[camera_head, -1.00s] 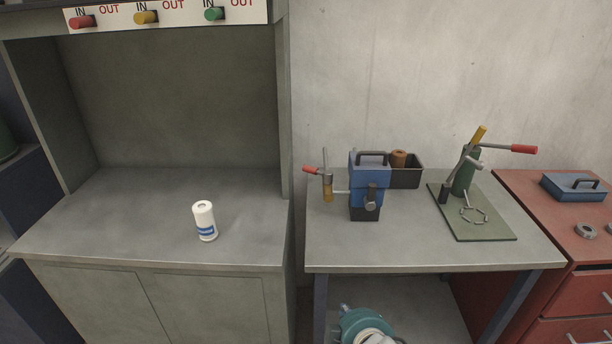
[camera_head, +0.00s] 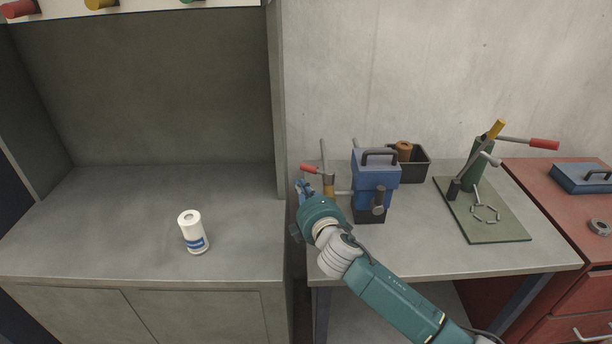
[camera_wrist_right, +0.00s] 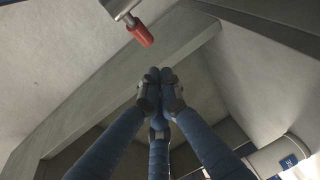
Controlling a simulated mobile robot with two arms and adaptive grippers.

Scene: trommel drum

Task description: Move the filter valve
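The blue filter box (camera_head: 374,180) stands on the middle grey table. On its left side is a valve with a yellow-brown body (camera_head: 328,184), an upright grey rod and a lever with a red grip (camera_head: 310,169). My right gripper (camera_head: 302,187) is just left of the valve and in front of it, partly hiding it. In the right wrist view its blue fingertips (camera_wrist_right: 161,88) come together with nothing seen between them. The red grip (camera_wrist_right: 140,33) shows beyond the fingertips, apart from them. My left gripper is not in view.
A white bottle (camera_head: 192,232) stands on the left cabinet's worktop (camera_head: 110,226). The cabinet's side wall (camera_head: 275,100) rises left of the valve. A black bin (camera_head: 418,164) is behind the box. A green stand (camera_head: 478,165) on a mat is at the right.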

